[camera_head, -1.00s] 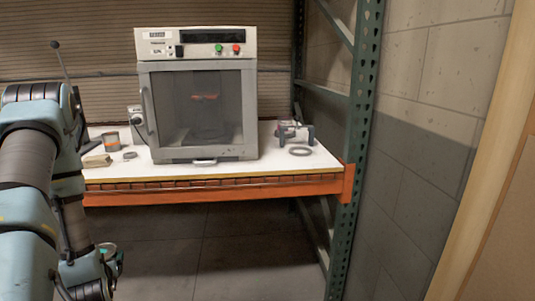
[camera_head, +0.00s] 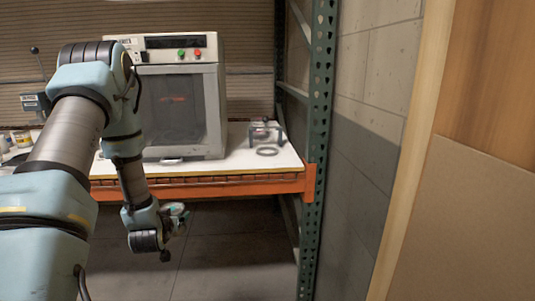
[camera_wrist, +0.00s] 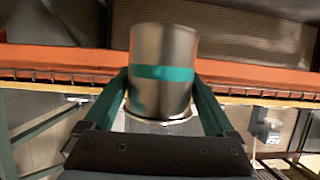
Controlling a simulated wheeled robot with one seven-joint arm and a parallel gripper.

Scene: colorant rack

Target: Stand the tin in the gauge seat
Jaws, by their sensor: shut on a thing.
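My gripper (camera_wrist: 160,80) is shut on a metal tin (camera_wrist: 162,45) with a teal band, its two fingers on either side of it. In the head view my gripper (camera_head: 176,222) hangs in front of the shelf, below the orange beam, and the tin shows only small there. I cannot tell for sure which of these is the gauge seat.
A large grey oven-like cabinet (camera_head: 180,100) fills the middle of the shelf (camera_head: 235,165). The orange beam (camera_head: 250,184) runs along the shelf's front edge. A green rack post (camera_head: 318,130) bounds the right side. Small containers (camera_head: 15,140) stand at the far left.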

